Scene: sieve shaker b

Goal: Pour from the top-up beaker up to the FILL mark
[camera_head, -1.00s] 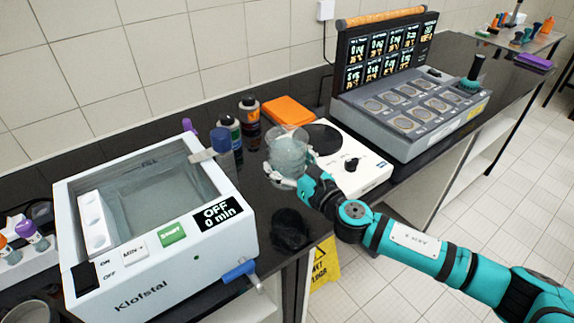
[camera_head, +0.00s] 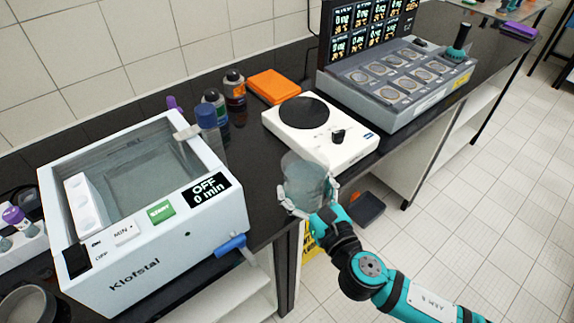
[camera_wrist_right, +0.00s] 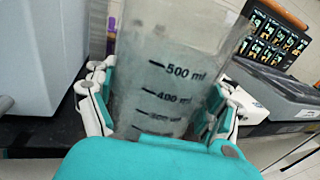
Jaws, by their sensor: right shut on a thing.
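A clear glass beaker (camera_head: 303,176) is in my right gripper (camera_head: 310,193), whose fingers are shut around its sides. It is in front of the bench edge, to the right of the water bath. In the right wrist view the beaker (camera_wrist_right: 175,60) shows 500 ml and 400 ml marks and stands slightly tilted in the picture. Its liquid level is not clear. The white Klofstal water bath (camera_head: 150,262) stands on the bench at left, its display reading OFF, 0 min. I cannot make out a FILL mark. My left gripper is not in view.
A white hotplate (camera_head: 350,148) with a black top sits behind the beaker. A blue drain tap (camera_head: 232,244) sticks out from the bath's front.

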